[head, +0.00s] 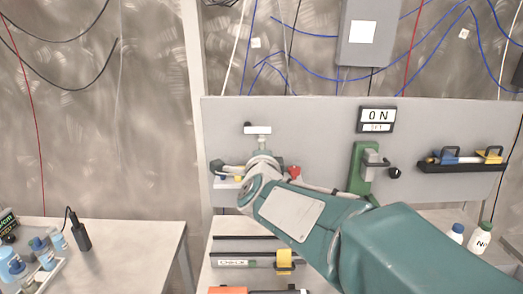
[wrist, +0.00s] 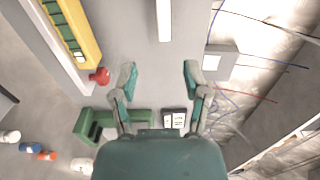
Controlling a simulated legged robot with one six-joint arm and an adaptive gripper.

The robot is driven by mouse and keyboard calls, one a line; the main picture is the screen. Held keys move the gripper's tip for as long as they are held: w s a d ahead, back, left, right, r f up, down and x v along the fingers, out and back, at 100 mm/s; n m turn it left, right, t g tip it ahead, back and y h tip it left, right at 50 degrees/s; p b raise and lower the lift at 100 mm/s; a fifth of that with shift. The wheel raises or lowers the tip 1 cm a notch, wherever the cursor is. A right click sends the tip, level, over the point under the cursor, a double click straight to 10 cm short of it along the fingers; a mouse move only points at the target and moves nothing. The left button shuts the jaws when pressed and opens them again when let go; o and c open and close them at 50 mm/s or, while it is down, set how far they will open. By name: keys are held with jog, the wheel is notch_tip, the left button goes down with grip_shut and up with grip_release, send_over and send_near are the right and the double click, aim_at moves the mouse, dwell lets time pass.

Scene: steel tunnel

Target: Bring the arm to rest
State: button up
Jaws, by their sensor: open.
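My gripper (wrist: 160,76) shows in the wrist view with its two teal fingers spread apart. Nothing is between them, and the grey panel lies beyond. In the head view my teal arm reaches from the lower right up and left toward the panel (head: 320,120).
A table (head: 140,240) with bottles stands at left. Cables hang on the wall.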

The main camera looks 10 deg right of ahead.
jog(key=s+f+n+g+y, duration=0.1)
jog(key=s+f+n+g, duration=0.3)
jog(key=s, duration=0.6)
jog(key=s+d+f+n+g+y, duration=0.1)
jog(key=s+f+n+g, duration=0.3)
jog(key=s+n, duration=0.5)
jog(key=s+d+f+n+g+y, duration=0.1)
jog(key=s+f+n+g, duration=0.3)
jog(key=s+f+n, duration=0.3)
jog(key=s+f, duration=0.1)
jog(key=s, duration=0.3)
jog(key=shift+s+d, duration=0.15)
jog(key=shift+s, duration=0.1)
